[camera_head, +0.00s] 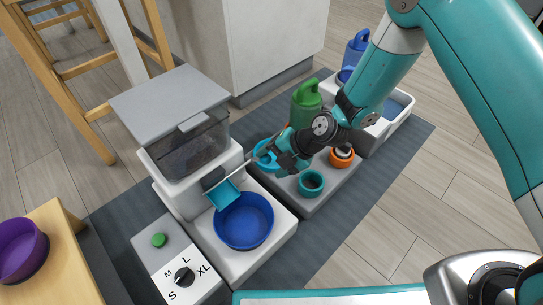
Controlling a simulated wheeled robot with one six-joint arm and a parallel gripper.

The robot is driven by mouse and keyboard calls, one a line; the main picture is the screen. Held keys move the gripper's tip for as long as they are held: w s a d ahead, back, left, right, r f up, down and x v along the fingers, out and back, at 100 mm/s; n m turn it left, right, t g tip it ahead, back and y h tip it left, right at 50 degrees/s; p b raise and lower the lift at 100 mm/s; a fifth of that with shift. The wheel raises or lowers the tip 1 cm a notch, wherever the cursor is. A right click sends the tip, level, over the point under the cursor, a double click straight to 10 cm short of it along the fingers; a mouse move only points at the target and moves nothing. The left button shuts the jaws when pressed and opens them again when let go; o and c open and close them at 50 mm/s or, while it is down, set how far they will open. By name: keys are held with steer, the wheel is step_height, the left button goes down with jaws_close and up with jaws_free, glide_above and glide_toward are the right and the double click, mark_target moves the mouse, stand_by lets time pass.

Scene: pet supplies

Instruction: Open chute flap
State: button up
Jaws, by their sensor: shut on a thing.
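The chute flap (222,194) is a light-blue panel on the front of the white feeder (189,150). It is tilted outward from the chute, over a blue bowl (244,221). My gripper (268,161) reaches in from the right, just beside the flap. It is shut on what looks like a thin grey handle at the flap's upper right side. The fingertips are small, and the exact grip is hard to make out.
A panel with a green button (158,240) and a size dial (184,277) stands left of the bowl. A grey tray (322,200) with cups and a green jug (305,103) lies under my arm. A purple bowl (20,249) sits on a wooden table at left.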

steer(key=shift+s+f, duration=0.2)
steer(key=p+v, duration=0.8)
steer(key=v, duration=0.9)
steer(key=shift+w+r, duration=0.2)
steer(key=shift+r, duration=0.05)
